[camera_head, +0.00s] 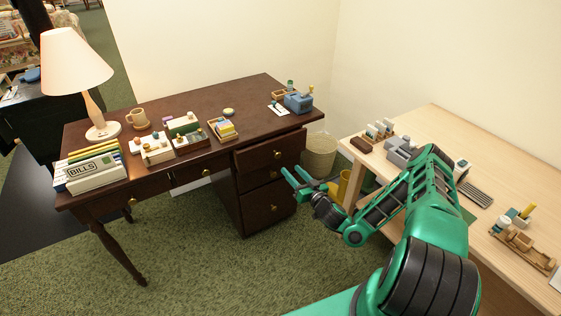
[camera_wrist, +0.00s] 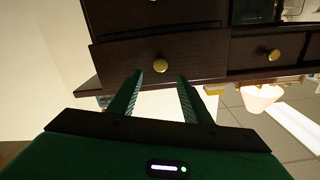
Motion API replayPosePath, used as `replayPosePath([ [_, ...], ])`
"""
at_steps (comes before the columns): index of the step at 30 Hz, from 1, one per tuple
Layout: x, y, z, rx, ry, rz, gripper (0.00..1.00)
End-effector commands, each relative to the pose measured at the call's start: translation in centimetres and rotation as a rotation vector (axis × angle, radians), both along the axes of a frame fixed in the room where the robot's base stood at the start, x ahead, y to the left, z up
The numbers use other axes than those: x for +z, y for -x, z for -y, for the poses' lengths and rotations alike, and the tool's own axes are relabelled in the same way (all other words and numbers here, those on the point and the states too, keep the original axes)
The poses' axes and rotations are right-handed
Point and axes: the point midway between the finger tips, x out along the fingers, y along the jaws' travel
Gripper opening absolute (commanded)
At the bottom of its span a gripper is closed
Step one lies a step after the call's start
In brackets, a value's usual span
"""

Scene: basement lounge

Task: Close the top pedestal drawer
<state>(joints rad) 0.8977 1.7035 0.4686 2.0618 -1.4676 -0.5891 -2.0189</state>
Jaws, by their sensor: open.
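The dark wooden desk (camera_head: 180,100) has a pedestal with several drawers at its right end. The top pedestal drawer (camera_head: 254,157) stands pulled out, its front ahead of the drawers below. Its brass knob (camera_head: 277,154) is visible. My gripper (camera_head: 294,173) is open and empty, in front of the pedestal and slightly right of the knob in the head view. In the wrist view, which looks upside down, the top drawer's front (camera_wrist: 205,62) and knob (camera_wrist: 160,66) lie just beyond the open fingers (camera_wrist: 160,77). I see no contact.
A wastebasket (camera_head: 319,156) stands between the desk and a light wooden table (camera_head: 430,125) on the right. A lamp (camera_head: 76,75), mug (camera_head: 138,118) and bills box (camera_head: 92,172) are on the desk. The green carpet (camera_head: 215,255) before the desk is clear.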

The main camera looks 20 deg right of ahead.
Motion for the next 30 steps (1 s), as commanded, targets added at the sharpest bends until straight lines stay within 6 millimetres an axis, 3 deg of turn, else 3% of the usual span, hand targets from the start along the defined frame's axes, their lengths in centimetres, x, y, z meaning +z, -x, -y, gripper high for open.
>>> replayPosePath([
  [9, 0.1, -5.4, -1.1, 0.001, 0.003, 0.003, 0.44],
  [15, 0.1, -8.0, -1.7, 0.002, 0.002, 0.002, 0.44],
  [21, 0.1, -9.2, -1.9, 0.001, 0.001, 0.0, 0.44],
  [29, 0.1, -9.3, -1.9, 0.001, 0.0, 0.0, 0.44],
  [30, 0.1, -9.3, -1.9, 0.001, 0.0, 0.0, 0.4],
])
